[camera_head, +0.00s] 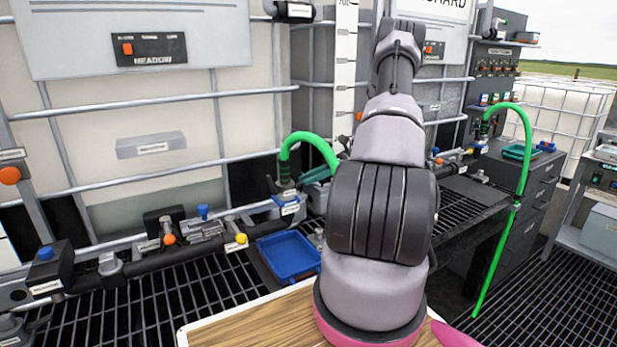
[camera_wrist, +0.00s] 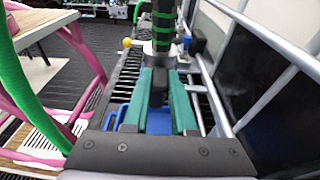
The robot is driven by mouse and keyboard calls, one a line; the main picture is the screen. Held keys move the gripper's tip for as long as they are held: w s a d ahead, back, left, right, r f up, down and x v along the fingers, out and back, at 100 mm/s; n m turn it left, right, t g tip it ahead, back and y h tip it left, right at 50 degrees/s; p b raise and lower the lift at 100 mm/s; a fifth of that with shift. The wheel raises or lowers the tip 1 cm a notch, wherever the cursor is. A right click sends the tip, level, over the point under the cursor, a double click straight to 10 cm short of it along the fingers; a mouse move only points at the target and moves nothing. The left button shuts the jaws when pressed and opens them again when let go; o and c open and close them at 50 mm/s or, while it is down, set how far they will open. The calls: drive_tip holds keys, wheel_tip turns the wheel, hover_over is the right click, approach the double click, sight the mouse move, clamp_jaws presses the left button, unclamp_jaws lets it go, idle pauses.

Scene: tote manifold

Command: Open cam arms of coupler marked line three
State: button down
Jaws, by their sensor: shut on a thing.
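The coupler (camera_head: 287,190) sits at the end of a green hose (camera_head: 314,141), left of my arm in the head view. Its small label is too small to read, so I cannot confirm the line number. One dark cam arm (camera_head: 271,185) sticks out at its left. In the wrist view, my gripper (camera_wrist: 158,76) has its teal fingers on either side of a dark bar, which looks like the coupler's near cam arm (camera_wrist: 157,88). The fingers are shut on it. The coupler's far side is hidden in the wrist view. My arm hides part of the gripper in the head view.
A blue tray (camera_head: 288,257) lies below the coupler. A dark pipe (camera_head: 150,262) with several valves runs along the left. A second green hose (camera_head: 496,260) hangs at the right. Metal cage rails and a large tank (camera_head: 150,90) stand close behind.

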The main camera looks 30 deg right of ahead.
drive_tip(key=shift+f+y, duration=0.2)
drive_tip(key=shift+y, duration=0.2)
drive_tip(key=c, duration=0.7)
unclamp_jaws()
drive_tip(key=shift+d, duration=0.2)
drive_tip(key=d, duration=0.7)
drive_tip(key=d+r, duration=0.1)
drive_tip(key=d, duration=0.2)
drive_tip(key=shift+w+d+r, duration=0.1)
drive_tip(key=shift+w+d, duration=0.1)
drive_tip(key=shift+d, duration=0.05)
